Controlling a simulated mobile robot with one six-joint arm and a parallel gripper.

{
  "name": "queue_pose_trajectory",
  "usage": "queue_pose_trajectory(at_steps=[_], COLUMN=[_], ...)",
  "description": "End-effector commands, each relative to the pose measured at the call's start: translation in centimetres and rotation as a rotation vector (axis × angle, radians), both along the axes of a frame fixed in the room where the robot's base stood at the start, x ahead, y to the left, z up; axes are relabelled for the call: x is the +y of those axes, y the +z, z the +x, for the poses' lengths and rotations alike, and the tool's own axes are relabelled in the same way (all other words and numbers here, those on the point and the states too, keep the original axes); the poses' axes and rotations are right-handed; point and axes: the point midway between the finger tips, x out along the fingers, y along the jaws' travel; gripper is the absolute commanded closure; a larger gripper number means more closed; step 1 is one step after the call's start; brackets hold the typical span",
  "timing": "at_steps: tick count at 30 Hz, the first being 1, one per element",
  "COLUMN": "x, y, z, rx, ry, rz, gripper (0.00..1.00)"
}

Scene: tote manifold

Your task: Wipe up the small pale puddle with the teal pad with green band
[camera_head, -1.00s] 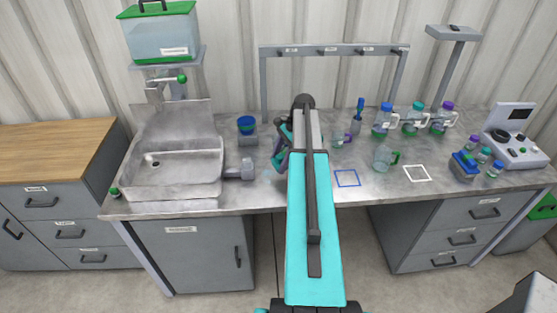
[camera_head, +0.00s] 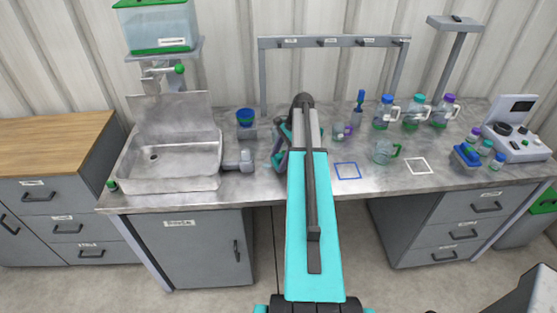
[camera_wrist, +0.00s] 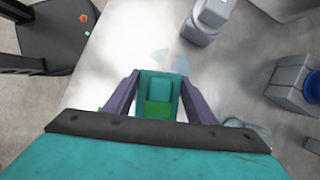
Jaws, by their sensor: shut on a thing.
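The teal pad with green band (camera_wrist: 158,92) is between the purple fingers of my gripper (camera_wrist: 157,100) in the wrist view. My gripper is shut on it, with the green band facing the camera. The small pale puddle (camera_wrist: 182,65) shows as a faint bluish patch on the metal bench, just beyond the pad, with a fainter patch beside it. I cannot tell whether the pad touches the bench. In the head view my gripper (camera_head: 280,158) is low over the bench, right of the sink, and my arm hides much of it.
A grey fixture (camera_head: 240,163) stands by the sink (camera_head: 172,165). A blue bowl (camera_head: 246,117) sits on a grey block behind. A clear, glassy shape (camera_wrist: 245,127) is partly hidden.

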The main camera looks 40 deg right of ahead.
Motion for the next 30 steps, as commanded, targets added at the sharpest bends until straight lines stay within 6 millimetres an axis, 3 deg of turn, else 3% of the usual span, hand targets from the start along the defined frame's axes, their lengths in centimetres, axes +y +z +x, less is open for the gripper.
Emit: queue_pose_trajectory(at_steps=[30], x=[0.1], y=[-1.0], z=[0.1], rx=[0.000], ry=[0.002], rz=[0.000], gripper=[0.86])
